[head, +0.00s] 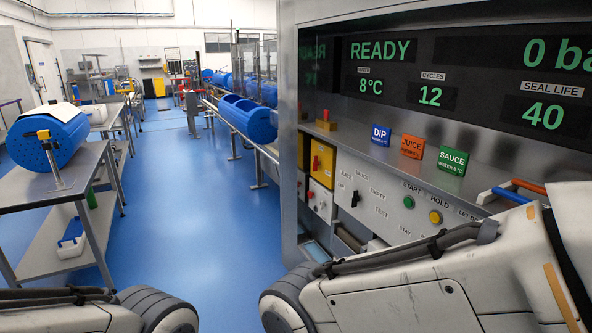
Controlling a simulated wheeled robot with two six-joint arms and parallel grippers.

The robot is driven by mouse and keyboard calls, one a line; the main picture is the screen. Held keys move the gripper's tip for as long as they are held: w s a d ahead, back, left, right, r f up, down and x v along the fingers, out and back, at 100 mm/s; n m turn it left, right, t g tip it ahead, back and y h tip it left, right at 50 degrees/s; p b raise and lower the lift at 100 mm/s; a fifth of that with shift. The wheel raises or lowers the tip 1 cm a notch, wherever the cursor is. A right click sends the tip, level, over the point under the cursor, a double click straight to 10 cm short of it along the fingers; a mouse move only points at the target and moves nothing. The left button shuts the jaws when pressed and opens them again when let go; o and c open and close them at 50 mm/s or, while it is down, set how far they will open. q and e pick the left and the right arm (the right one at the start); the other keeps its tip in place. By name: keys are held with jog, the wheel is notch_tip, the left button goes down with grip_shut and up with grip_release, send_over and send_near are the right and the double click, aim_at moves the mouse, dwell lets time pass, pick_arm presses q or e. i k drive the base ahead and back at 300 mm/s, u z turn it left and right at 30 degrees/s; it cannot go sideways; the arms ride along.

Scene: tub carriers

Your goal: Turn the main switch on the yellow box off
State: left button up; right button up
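A yellow box (326,154) is mounted at the left end of the machine's front, above a pale control plate. A small red switch (316,163) sits on its face; it is too small to tell which way it is turned. My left arm shows only as a link and dark joint at the bottom left. My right arm crosses the bottom right, below and in front of the control panel. Both grippers are outside the picture. Neither visible arm part touches the yellow box.
The machine's display (420,85) reads READY, 8°C, 12 and 40. A panel (385,205) with black switches and green and yellow buttons lies right of the box. DIP, JUICE and SAUCE blocks stand above it. A steel table (55,185) bears a blue tub. Blue floor (205,215) between is clear.

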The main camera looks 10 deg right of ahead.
aim_at(316, 163)
jog(key=z, duration=0.45)
jog(key=i, duration=1.6)
jog(key=u, duration=0.65)
jog(key=i, duration=0.55)
jog(key=u, duration=0.5)
